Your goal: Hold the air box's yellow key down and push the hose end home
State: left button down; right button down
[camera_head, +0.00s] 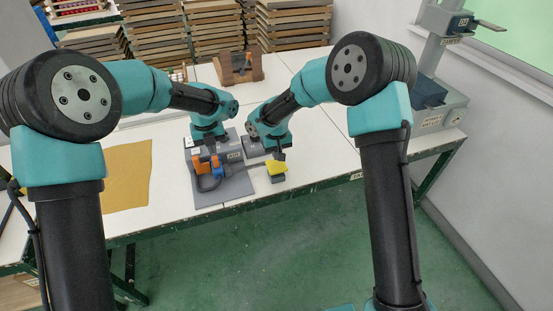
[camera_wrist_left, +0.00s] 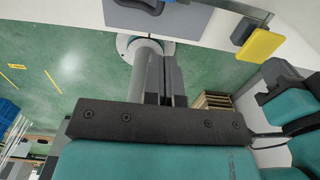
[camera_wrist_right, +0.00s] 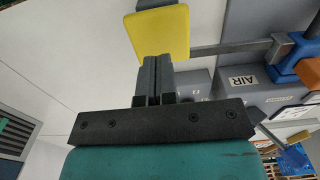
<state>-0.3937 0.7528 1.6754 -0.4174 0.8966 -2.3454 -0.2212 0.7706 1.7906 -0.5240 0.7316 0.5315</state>
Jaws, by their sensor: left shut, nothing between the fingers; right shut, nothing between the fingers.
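The grey air box (camera_head: 229,153) stands on a grey plate (camera_head: 228,188); its AIR label side also shows in the right wrist view (camera_wrist_right: 235,95). The yellow key (camera_head: 277,167) sticks out at its right; it also shows in the right wrist view (camera_wrist_right: 162,35) and the left wrist view (camera_wrist_left: 262,43). My right gripper (camera_wrist_right: 159,60) is shut and empty, its tips overlapping the key's edge; I cannot tell whether they touch. My left gripper (camera_wrist_left: 168,62) is shut and empty near the box. A dark hose (camera_head: 208,184) loops beside orange and blue parts (camera_head: 206,165); its end is unclear.
A tan cloth (camera_head: 128,176) lies at the left of the white table. A brown wooden holder (camera_head: 238,70) stands behind the box. Stacked boards (camera_head: 295,22) are at the back, and a grey machine (camera_head: 437,105) is at the right. The table between box and machine is clear.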

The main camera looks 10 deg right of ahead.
jog(key=shift+r, duration=1.3)
